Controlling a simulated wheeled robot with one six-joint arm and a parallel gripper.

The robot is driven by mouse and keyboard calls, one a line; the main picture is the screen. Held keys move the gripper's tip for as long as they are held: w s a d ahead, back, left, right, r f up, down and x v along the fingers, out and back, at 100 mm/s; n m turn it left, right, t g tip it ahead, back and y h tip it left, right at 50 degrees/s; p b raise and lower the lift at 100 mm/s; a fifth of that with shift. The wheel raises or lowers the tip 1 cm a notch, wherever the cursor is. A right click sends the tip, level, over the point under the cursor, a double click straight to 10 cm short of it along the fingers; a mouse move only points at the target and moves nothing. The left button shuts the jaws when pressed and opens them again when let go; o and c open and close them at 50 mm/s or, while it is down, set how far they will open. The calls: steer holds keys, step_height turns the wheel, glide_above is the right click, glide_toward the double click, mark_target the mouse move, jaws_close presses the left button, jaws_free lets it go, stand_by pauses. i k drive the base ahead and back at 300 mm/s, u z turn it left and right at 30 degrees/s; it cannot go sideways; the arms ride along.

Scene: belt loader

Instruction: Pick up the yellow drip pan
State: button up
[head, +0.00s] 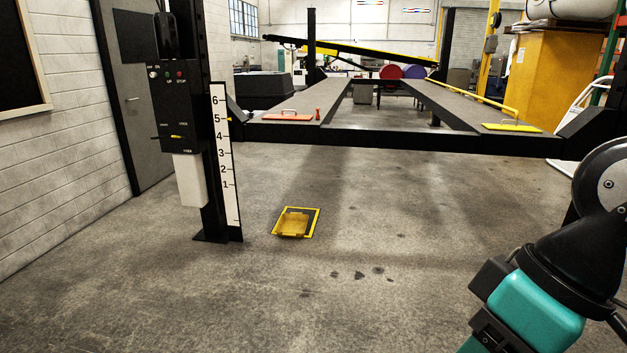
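The yellow drip pan (292,223) sits on the concrete floor, right of the foot of the black lift post. It is a shallow tray on or within a dark patch with a yellow border (317,211). My arm shows at the lower right, in black and teal, well apart from the pan. I cannot make out my gripper's fingers in the head view.
A black lift post (203,110) with a control box and a numbered height scale (226,160) stands close left of the pan. The raised lift crossbeam (380,141) spans behind it. An orange-red plate (287,116) and a yellow plate (511,127) lie on the runways. Floor in front is clear.

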mark_target(293, 225)
steer(key=i, duration=2)
steer(key=u, duration=0.3)
steer(key=i, duration=2.55)
steer(key=u, duration=0.15)
